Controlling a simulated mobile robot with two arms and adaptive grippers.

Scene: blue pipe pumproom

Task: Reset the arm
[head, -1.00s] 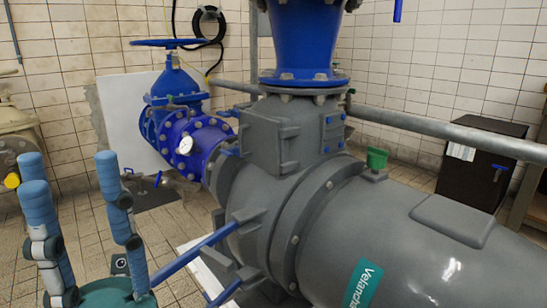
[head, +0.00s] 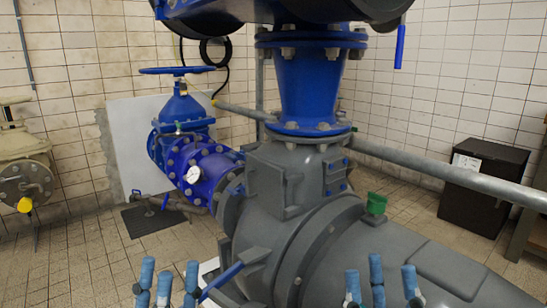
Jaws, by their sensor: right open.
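My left gripper (head: 170,268) stands upright at the bottom edge of the head view, left of the middle. Its blue-padded fingers are apart with nothing seen between them. My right gripper (head: 384,268) stands upright at the bottom edge, right of the middle. Its blue-padded fingers are also spread and empty, in front of the large grey pump (head: 400,250) in the picture. The palms and lower parts of both grippers are cut off by the frame.
A blue valve (head: 181,115) with a handwheel and gauge (head: 193,174) joins the pump. A blue vertical pipe (head: 309,85) rises from it. A grey rail (head: 440,172) crosses the right side. A black cabinet (head: 484,187) stands far right. Tiled floor (head: 95,265) is clear at left.

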